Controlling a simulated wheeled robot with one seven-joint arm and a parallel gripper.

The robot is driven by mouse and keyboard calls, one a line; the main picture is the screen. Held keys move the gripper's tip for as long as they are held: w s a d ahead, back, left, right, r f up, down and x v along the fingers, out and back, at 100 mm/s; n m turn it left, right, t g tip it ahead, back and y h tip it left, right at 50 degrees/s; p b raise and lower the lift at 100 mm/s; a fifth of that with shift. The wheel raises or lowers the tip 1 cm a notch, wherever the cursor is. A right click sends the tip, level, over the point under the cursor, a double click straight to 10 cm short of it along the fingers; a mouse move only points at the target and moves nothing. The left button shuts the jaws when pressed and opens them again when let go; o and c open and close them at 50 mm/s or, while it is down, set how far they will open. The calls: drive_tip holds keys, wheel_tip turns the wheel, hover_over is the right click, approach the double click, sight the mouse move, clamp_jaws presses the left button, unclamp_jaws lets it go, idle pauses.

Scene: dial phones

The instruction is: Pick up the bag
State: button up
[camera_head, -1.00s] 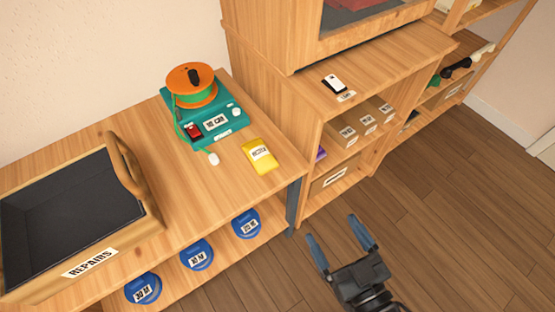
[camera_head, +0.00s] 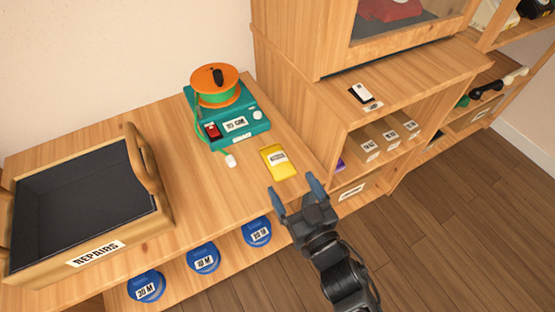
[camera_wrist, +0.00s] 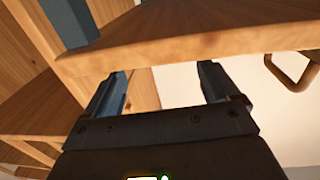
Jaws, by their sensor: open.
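A small yellow bag (camera_head: 277,167) with a white label lies flat near the front right corner of the wooden workbench (camera_head: 215,208). My gripper (camera_head: 292,184) is open and empty, just on the near side of the bag around the bench's front edge in the head view. Its fingers are apart and point toward the bag; I cannot tell its exact height. In the wrist view my gripper (camera_wrist: 160,85) shows two spread fingers with a wooden board edge beyond them. The bag does not show in the wrist view.
A teal machine (camera_head: 243,130) with an orange and green spool (camera_head: 215,88) stands behind the bag. A tray (camera_head: 120,250) labelled REPAIRS sits at left. Blue labelled discs (camera_head: 203,258) are below the bench top. A wooden cabinet (camera_head: 310,60) stands to the right.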

sight(286, 176)
drive_tip(key=x, duration=0.5)
drive_tip(key=shift+c, duration=0.3)
drive_tip(key=c, duration=1.1)
